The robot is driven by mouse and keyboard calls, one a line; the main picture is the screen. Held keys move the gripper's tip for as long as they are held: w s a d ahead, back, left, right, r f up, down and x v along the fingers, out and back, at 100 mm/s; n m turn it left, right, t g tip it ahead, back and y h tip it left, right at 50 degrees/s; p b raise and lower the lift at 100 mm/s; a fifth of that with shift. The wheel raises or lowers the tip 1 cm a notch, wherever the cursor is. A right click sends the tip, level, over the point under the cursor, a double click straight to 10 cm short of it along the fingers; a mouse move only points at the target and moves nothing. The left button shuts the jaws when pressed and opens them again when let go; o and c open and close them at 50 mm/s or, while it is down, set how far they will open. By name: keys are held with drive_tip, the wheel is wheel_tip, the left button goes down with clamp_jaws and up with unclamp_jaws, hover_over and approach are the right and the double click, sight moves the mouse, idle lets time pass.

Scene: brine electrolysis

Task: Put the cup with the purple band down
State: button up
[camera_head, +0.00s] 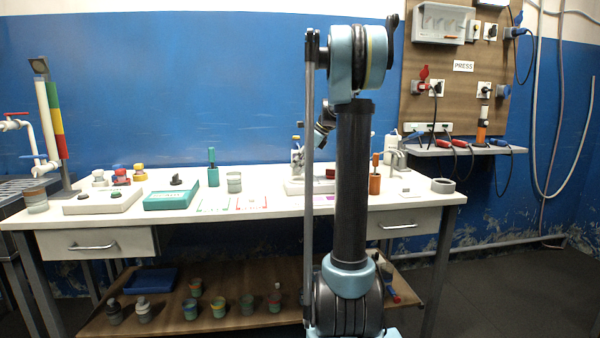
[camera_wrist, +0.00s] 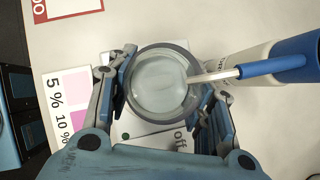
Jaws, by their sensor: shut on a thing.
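In the wrist view my gripper (camera_wrist: 162,88) is shut around a round grey-rimmed cup (camera_wrist: 158,80), seen from above. The cup looks open at the top, with a pale grey-green inside. Its side wall is hidden, so I cannot see a purple band. Below it is a white device (camera_wrist: 150,139) marked "off"; I cannot tell whether the cup touches anything beneath. In the head view my arm hides the gripper and the cup.
A bottle with a blue cap and thin spout (camera_wrist: 275,62) is close to the right of the cup. A card with pink patches marked 5 % and 10 % (camera_wrist: 72,95) lies left. The white table (camera_head: 270,208) has clear room near its front edge.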

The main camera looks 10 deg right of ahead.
drive_tip(key=shift+f, duration=1.45)
drive_tip(key=o, duration=1.3)
drive_tip(key=shift+d, duration=0.1)
drive_tip(key=v, duration=1.2)
drive_tip(key=shift+s, duration=0.1)
